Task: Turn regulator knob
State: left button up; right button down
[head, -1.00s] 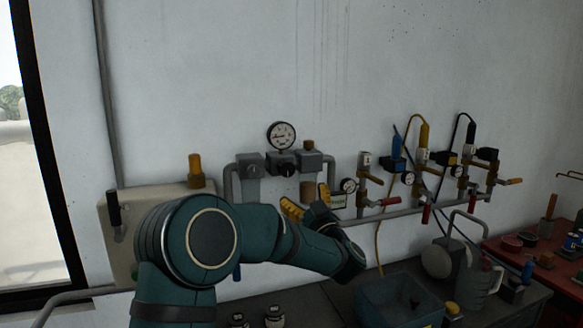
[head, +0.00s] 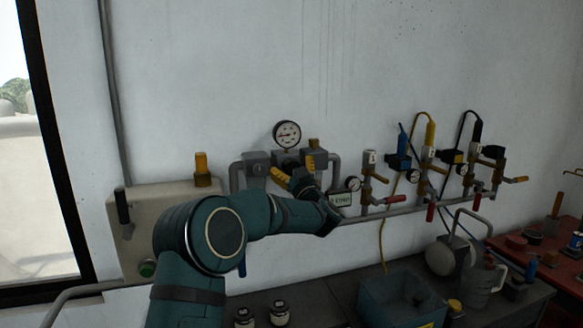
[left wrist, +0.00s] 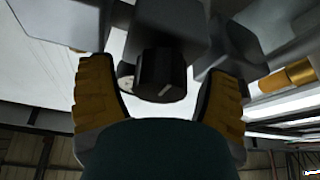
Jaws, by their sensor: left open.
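The regulator is a grey block assembly on the wall pipe, with a round white gauge (head: 287,134) above it. Its black knob (left wrist: 160,76) shows in the left wrist view, between the two yellow finger pads and with a pale mark on its face. My left gripper (head: 294,177) is open just below and in front of the regulator in the head view. In the left wrist view the left gripper (left wrist: 160,98) has one finger on each side of the knob, with gaps showing. In the head view the gripper hides the knob's lower part. My right gripper is not in view.
A labelled plate (head: 341,199) and a small gauge (head: 353,184) are right of the gripper. Several valves line the pipe (head: 400,210) further right. A panel box (head: 150,215) with a lever is at left. A blue bin (head: 385,300) stands on the bench below.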

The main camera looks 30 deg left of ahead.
pick_arm(q)
jog(key=c, duration=1.2)
jog(key=shift+m, duration=0.4)
jog(key=m+t+h, duration=0.1)
jog(key=m+t, duration=0.1)
jog(key=m, duration=0.2)
jog(key=shift+r, duration=0.1)
jog(key=m+h, duration=0.1)
jog(key=m, duration=0.1)
jog(key=m+t+h, duration=0.1)
jog(key=m, duration=0.1)
jog(key=shift+t+p, duration=0.3)
jog(key=shift+p, duration=0.1)
jog(key=m+t+h, duration=0.1)
jog(key=m, duration=0.2)
jog(key=shift+m+h+p, duration=1.25)
jog(key=shift+m+h, duration=0.25)
jog(key=shift+m, duration=1.3)
